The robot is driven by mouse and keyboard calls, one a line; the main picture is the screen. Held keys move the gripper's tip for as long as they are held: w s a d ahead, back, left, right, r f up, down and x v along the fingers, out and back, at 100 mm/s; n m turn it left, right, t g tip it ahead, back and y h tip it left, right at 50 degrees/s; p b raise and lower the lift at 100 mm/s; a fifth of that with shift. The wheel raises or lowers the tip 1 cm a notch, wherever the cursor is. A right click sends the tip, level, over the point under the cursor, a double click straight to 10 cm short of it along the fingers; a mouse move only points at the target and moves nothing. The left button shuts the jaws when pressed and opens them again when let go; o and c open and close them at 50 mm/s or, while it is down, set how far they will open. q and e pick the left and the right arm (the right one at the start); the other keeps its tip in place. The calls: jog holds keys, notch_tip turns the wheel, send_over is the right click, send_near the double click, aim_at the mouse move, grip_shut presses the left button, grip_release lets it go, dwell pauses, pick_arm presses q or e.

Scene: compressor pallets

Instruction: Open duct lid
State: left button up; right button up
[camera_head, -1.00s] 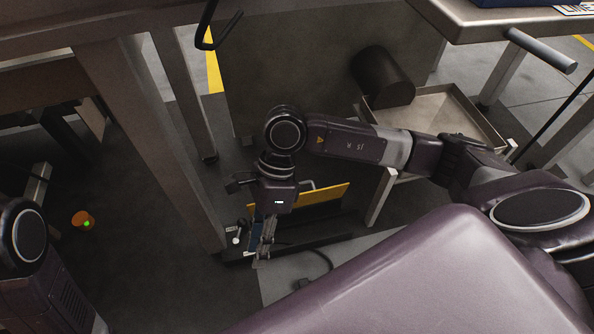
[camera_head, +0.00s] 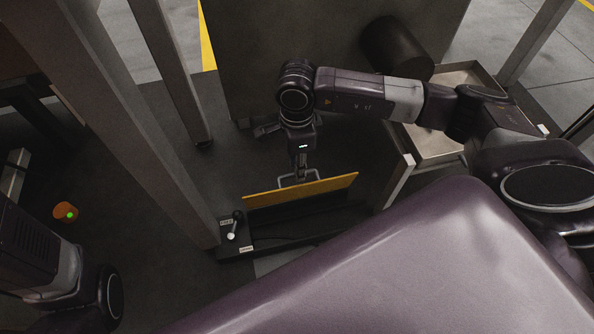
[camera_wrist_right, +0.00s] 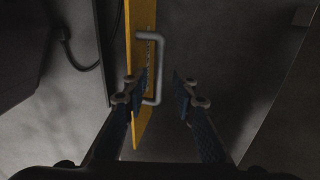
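The duct lid is a yellow panel (camera_head: 318,188) along the back edge of a black floor duct (camera_head: 285,226). A grey bar handle (camera_head: 284,180) sticks out from its far side. My right gripper (camera_head: 300,172) hangs from above at the handle. In the right wrist view the lid (camera_wrist_right: 141,60) is a narrow strip, with the handle (camera_wrist_right: 158,70) on its right side. The gripper (camera_wrist_right: 163,92) is open there, its fingers on either side of the handle, the left one nearer. Whether either finger touches is unclear. My left gripper is out of view.
A small lever (camera_head: 233,229) stands on the duct's left end. A grey table leg (camera_head: 140,130) rises at left. A metal tray (camera_head: 450,140) is at right, a dark cylinder (camera_head: 395,47) behind it. An orange round thing (camera_head: 65,211) lies at left.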

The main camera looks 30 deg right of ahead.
jog(key=shift+f, duration=0.6)
grip_shut()
